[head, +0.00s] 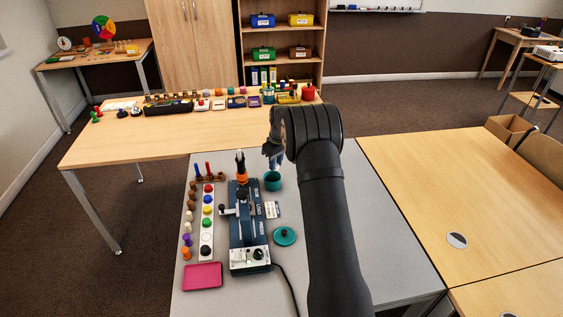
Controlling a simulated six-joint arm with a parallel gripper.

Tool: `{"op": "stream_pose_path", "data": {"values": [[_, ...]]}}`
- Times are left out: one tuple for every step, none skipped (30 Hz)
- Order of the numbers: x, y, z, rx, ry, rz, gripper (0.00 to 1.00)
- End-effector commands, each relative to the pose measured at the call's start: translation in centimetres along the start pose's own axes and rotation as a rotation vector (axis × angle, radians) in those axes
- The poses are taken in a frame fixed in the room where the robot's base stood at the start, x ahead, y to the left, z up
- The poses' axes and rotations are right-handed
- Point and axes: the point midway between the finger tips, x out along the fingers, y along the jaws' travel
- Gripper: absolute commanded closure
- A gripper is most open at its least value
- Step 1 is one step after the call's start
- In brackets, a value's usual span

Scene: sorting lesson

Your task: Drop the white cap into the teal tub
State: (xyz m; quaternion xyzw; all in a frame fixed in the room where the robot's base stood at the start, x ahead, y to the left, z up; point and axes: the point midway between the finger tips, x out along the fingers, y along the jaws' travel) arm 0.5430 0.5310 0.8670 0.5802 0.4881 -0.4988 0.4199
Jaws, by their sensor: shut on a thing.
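My gripper (273,162) points down right above the teal tub (272,184), at its far rim as seen from the head. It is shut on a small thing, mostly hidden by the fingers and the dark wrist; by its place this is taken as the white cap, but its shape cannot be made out. The teal tub stands open on the grey table, right of the blue press. A teal lid (285,236) lies apart, nearer on the table. A pale strip (206,229) left of the press carries a column of coloured caps; whether its pale spot is a cap is unclear.
A blue press (245,222) with an orange-topped post stands left of the tub. A pink tray (202,276) lies at the near left. Small pegs (187,240) line the left edge. A small white card (272,210) lies between tub and lid. A wooden table (140,142) stands behind.

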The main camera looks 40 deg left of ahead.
Motion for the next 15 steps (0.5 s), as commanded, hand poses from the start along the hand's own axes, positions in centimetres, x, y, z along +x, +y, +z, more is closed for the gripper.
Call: {"op": "stream_pose_path", "data": {"values": [[0.6,0.0,0.1,0.001,-0.002,-0.002,0.98],[0.9,0.0,0.2,0.001,-0.002,-0.002,0.98],[1.4,0.0,0.3,0.001,-0.002,-0.001,0.98],[1.7,0.0,0.3,0.001,-0.002,-0.001,0.98],[2.0,0.0,0.4,0.002,-0.002,-0.001,0.98],[2.5,0.0,0.5,0.002,-0.002,-0.002,0.98],[2.9,0.0,0.6,0.002,-0.002,-0.002,0.98],[3.3,0.0,0.6,0.002,-0.002,-0.001,0.98],[3.7,0.0,0.7,0.002,-0.002,-0.001,0.98],[4.0,0.0,0.7,0.002,-0.002,-0.001,0.98],[4.2,0.0,0.8,0.002,-0.002,-0.001,0.98],[4.5,0.0,0.8,0.002,-0.001,-0.001,0.98],[4.6,0.0,0.8,0.002,-0.001,-0.001,0.98],[4.7,0.0,0.8,0.002,-0.001,0.000,0.98],[4.8,0.0,0.8,0.002,0.000,0.000,0.98]]}}
